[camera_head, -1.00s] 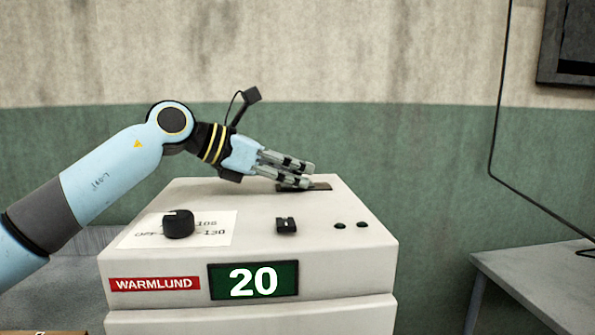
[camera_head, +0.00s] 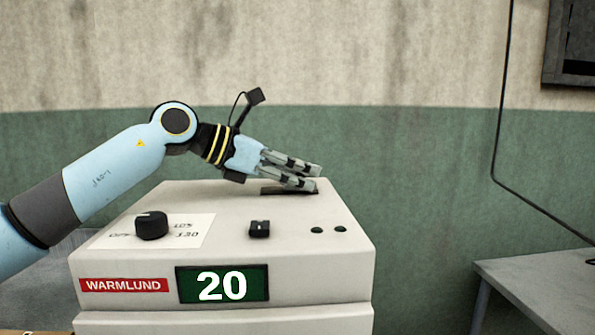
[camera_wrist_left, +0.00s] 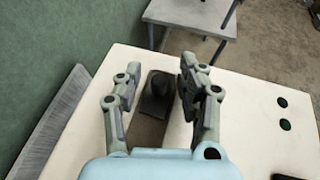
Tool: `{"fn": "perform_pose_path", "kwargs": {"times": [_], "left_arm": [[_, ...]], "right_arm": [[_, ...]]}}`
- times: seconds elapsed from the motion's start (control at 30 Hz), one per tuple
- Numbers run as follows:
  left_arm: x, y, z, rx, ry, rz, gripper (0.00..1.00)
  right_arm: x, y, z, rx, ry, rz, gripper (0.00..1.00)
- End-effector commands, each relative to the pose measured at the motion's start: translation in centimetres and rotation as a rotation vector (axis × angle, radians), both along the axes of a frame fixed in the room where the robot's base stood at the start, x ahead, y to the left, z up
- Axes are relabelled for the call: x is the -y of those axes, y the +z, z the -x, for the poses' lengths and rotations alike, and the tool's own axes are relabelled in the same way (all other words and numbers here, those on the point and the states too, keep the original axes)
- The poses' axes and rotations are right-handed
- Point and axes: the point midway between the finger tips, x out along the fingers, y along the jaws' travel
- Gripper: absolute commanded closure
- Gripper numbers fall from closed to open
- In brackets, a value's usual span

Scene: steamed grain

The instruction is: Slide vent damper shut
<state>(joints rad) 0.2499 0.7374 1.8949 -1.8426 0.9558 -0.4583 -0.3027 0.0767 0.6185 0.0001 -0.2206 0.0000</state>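The white Warmlund steamer (camera_head: 330,262) stands centrally in the head view, its display reading 20. The vent damper's dark slot (camera_head: 275,191) lies at the back of its top; my fingers partly cover it there, hiding the knob. In the left wrist view, the dark damper knob (camera_wrist_left: 157,86) stands at the far end of its dark plate (camera_wrist_left: 146,128). My left gripper (camera_head: 317,178) is low over the slot. In the wrist view, its open fingers (camera_wrist_left: 161,75) stand on either side of the knob; contact is unclear. My right gripper is not in view.
The top also carries a black dial (camera_head: 151,225), a small black switch (camera_head: 260,229) and two small round indicators (camera_head: 316,230). A grey table (camera_head: 550,275) stands at right, apart from the steamer. A cable (camera_head: 495,130) hangs along the wall.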

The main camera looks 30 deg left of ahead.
Motion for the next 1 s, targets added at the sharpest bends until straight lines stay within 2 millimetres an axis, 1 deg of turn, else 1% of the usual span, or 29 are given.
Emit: {"fn": "perform_pose_path", "kwargs": {"times": [0.03, 0.17, 0.6, 0.8, 1.0], "left_arm": [[0.0, 0.0, 0.0, -0.001, 0.0, -0.001, 0.6], [-0.4, 0.1, 0.5, 0.0, 0.0, -0.003, 0.6], [-3.5, 2.0, 4.4, -0.003, -0.002, -0.009, 0.6], [-4.1, 2.6, 5.2, 0.0, -0.003, -0.005, 0.6], [-4.2, 2.9, 5.5, 0.001, 0.001, -0.001, 0.6]], "right_arm": [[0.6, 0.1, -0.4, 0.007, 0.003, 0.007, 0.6], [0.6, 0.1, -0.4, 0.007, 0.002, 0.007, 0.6], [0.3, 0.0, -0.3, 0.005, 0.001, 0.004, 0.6], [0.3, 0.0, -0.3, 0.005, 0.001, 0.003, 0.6], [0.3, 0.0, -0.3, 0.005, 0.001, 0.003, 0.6]]}}
